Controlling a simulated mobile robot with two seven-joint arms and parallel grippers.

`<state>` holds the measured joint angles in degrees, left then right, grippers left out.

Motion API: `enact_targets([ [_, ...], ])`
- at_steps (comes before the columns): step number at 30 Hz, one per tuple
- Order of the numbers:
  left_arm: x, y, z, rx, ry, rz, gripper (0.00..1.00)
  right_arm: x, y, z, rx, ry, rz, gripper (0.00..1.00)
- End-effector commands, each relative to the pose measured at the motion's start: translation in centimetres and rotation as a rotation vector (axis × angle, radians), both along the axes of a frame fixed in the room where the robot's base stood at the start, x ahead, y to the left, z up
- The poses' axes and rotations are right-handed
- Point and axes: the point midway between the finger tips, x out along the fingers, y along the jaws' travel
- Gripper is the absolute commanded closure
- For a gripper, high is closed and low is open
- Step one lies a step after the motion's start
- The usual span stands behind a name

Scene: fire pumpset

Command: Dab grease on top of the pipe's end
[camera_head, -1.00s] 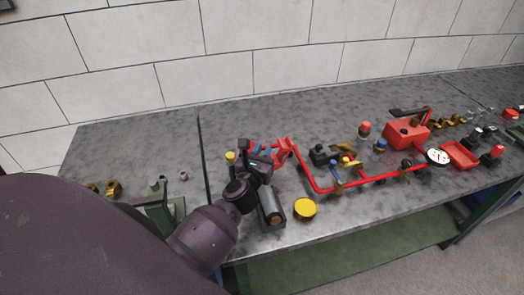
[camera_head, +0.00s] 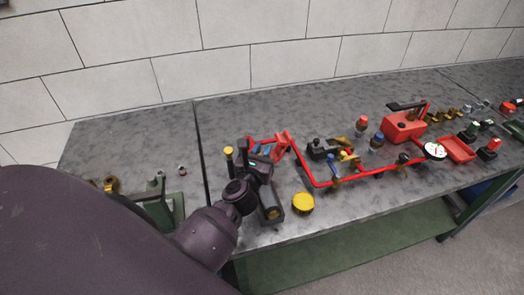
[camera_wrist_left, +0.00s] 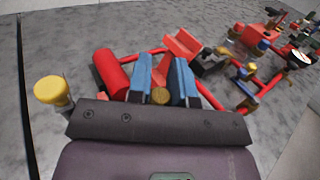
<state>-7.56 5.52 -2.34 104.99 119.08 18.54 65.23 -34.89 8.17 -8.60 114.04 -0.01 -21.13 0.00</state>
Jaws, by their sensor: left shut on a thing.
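The red pipe (camera_head: 317,183) lies along the bench with bends and fittings. It also shows in the left wrist view (camera_wrist_left: 212,97). My left gripper (camera_head: 267,150) is over the bench near the pipe's left part. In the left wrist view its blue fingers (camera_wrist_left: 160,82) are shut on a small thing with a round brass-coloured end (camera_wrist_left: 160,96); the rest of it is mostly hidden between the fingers. A thick red cylinder (camera_wrist_left: 110,72) lies left of the fingers, and a red angled bracket (camera_wrist_left: 182,45) stands just beyond them. I cannot tell whether the held thing touches the pipe. My right gripper is out of view.
A yellow-topped tin (camera_head: 303,202) stands near the bench's front edge. A yellow-capped post (camera_head: 229,152) stands left of the gripper. A red box (camera_head: 404,127), a gauge (camera_head: 435,151) and several fittings lie to the right. The bench's back strip is clear.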

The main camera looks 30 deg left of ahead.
Motion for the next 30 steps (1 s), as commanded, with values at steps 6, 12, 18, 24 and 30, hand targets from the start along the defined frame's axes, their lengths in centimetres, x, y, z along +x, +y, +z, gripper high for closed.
enact_targets([
  [6,0.4,0.5,0.1,0.001,-0.001,0.000,1.00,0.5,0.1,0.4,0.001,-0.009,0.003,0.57],
  [12,0.9,1.0,0.0,0.001,0.000,-0.001,1.00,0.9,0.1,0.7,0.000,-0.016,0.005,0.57],
  [18,1.3,1.6,0.1,0.001,0.000,0.000,1.00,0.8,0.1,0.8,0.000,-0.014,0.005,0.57],
  [24,1.6,1.9,0.0,0.000,-0.001,0.000,1.00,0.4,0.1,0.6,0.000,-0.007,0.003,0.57],
  [30,1.5,1.8,0.0,0.000,-0.001,0.000,1.00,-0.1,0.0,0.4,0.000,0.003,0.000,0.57],
])
